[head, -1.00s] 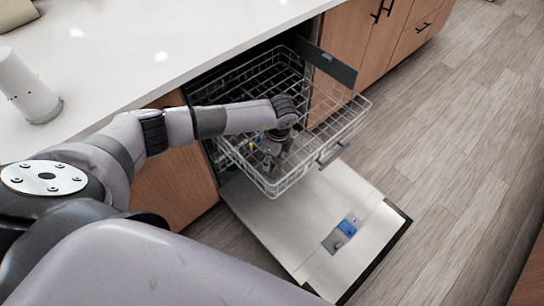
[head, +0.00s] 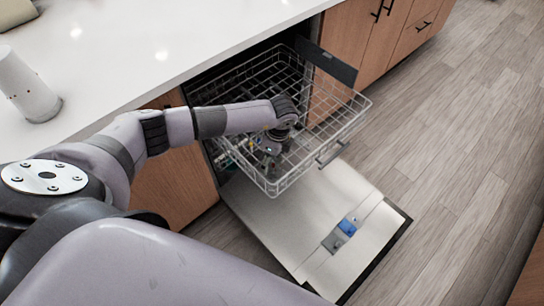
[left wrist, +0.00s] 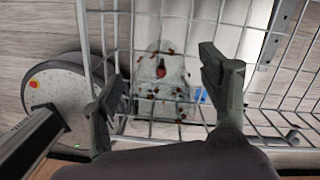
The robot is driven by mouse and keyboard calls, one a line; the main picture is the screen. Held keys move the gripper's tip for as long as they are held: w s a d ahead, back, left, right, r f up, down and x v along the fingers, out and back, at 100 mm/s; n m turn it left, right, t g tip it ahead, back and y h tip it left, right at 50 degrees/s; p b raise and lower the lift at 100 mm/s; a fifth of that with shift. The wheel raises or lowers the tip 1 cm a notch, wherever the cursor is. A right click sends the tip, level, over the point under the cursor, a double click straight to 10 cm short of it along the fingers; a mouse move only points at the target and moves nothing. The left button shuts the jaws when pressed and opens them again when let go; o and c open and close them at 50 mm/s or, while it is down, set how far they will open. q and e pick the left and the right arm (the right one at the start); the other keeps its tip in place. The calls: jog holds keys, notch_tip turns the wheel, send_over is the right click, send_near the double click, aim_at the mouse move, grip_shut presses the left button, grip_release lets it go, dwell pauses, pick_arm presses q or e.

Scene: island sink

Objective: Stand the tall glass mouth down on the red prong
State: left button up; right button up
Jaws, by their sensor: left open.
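In the left wrist view a red prong (left wrist: 161,69) stands up from the wire rack. A pale, see-through shape with brownish specks, which looks like the tall glass (left wrist: 150,106), surrounds it, between my fingers. Its rim and exact seating are too blurred to tell. My left gripper (left wrist: 163,92) is open, one finger on each side of the glass with a gap visible. In the head view my left gripper (head: 268,155) reaches down into the upper rack (head: 328,132), and my arm hides the glass and prong there. My right gripper is not in view.
The rack is pulled out above the open dishwasher door (head: 296,232), with wire walls close around my left gripper. The white counter edge (head: 190,72) lies behind. A white cylinder (head: 28,88) stands on the counter at left. The floor at right is clear.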

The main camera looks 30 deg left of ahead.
pick_arm(q)
jog(key=r, duration=0.4)
jog(key=d+r, duration=0.1)
jog(key=r, duration=0.7)
jog(key=shift+d, duration=0.25)
jog(key=shift+d, duration=0.1)
